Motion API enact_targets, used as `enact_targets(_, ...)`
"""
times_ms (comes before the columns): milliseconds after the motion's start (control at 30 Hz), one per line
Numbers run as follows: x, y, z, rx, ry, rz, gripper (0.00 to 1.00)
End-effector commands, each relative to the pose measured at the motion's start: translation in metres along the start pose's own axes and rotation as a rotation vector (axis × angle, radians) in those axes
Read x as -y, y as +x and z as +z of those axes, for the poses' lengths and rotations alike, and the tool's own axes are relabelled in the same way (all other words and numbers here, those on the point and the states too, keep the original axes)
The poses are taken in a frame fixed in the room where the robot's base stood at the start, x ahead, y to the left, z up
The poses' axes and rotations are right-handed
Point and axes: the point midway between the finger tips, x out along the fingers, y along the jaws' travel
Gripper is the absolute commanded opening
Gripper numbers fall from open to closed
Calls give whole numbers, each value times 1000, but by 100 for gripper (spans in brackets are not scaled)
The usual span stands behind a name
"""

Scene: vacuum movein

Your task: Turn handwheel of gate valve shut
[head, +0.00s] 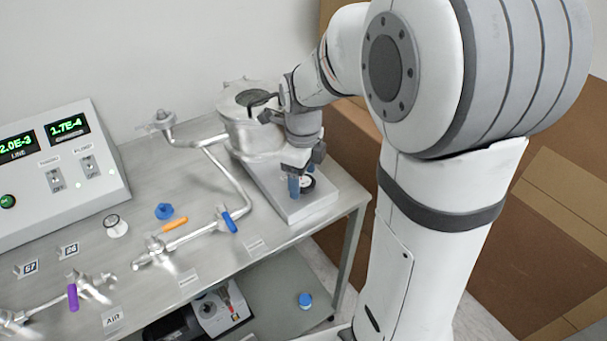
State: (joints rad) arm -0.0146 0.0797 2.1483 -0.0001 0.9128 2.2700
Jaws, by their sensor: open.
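My gripper (298,184) points down over the pale base plate (318,202) at the right end of the bench. Its blue-tipped fingers are open and partly overlap a small round black part with a pale centre (308,183). This part may be the gate valve's handwheel; I cannot tell whether the fingers touch it or stand around it. A blue knob (164,211) sits on the bench to the left, apart from my gripper. The valve body is not clear to see.
A metal chamber (252,137) stands behind my gripper. A display console (60,165) stands at left. Cardboard boxes (540,230) fill the right. A pump (220,305) sits below.

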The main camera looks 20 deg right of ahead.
Motion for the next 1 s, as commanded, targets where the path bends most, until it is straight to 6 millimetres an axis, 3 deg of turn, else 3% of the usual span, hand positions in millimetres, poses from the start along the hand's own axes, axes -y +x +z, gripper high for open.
enact_targets(433, 1, -67, 1, 3, 0, -4, 70)
enact_targets(1000, 1, -75, 0, 1, 0, -1, 70)
